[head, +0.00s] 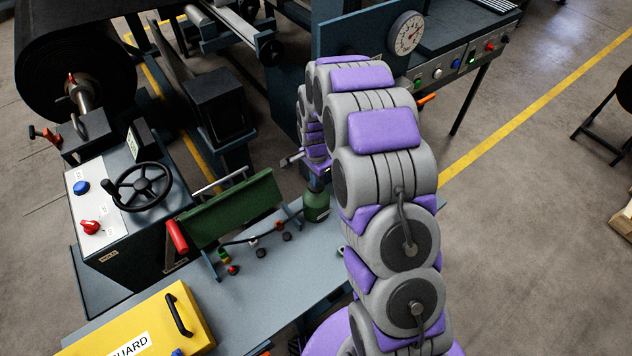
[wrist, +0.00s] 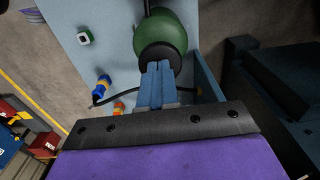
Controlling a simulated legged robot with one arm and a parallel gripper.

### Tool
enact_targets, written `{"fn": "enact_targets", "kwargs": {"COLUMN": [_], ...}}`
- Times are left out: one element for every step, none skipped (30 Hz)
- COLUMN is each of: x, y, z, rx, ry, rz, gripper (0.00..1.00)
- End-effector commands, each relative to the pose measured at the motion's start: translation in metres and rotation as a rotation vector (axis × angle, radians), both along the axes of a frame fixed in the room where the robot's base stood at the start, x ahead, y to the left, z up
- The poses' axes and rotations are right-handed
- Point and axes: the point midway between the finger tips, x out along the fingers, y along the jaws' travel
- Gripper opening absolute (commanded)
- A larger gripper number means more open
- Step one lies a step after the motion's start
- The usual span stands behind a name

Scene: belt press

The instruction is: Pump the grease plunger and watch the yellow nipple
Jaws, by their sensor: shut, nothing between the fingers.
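A green rounded grease pot (head: 316,207) stands on the grey bench beside my arm; it also shows in the wrist view (wrist: 172,28). A dark round cap, apparently the plunger top (wrist: 160,54), sits over it. My gripper (wrist: 157,68) is shut and empty, its blue fingertips over or against the cap's near edge; I cannot tell whether they touch. In the head view my gripper is partly hidden by my arm. Small coloured fittings stand left of the pot; one with a yellowish part (head: 252,241) may be the yellow nipple. I cannot make out grease on it.
A black hose (head: 238,242) runs along the fittings. A green panel (head: 235,210) stands behind them. A yellow guard box (head: 150,328) lies at the front left. A control box with a handwheel (head: 142,187) is at the left. The bench (head: 270,290) is clear in front.

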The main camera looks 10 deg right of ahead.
Motion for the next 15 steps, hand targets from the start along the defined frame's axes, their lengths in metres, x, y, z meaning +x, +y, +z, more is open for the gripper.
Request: {"fn": "enact_targets", "kwargs": {"x": [0.0,0.0,0.0,0.0,0.001,0.001,0.001,0.001,0.001,0.001,0.001,0.001,0.001,0.001,0.001], "y": [0.0,0.0,0.0,0.0,0.0,0.0,0.0,0.0,0.0,0.0,0.0,0.0,0.0,0.0,0.0], "z": [0.004,0.006,0.009,0.011,0.013,0.015,0.017,0.019,0.021,0.023,0.025,0.028,0.03,0.031,0.034], "rx": [0.0,0.0,0.0,0.0,0.0,0.0,0.0,0.0,0.0,0.0,0.0,0.0,0.0,0.0,0.0], "ry": [-0.001,-0.001,-0.002,-0.002,-0.002,-0.002,-0.002,-0.002,-0.002,-0.002,-0.002,-0.003,-0.002,-0.002,-0.002], "rz": [0.0,0.0,-0.001,0.0,-0.001,-0.001,0.0,0.0,0.0,0.0,0.0,0.0,0.0,0.0,0.001], "gripper": [0.0,0.0,0.0,0.0,0.0,0.0,0.0,0.0,0.0,0.0,0.0,0.0,0.0,0.0,0.0]}}
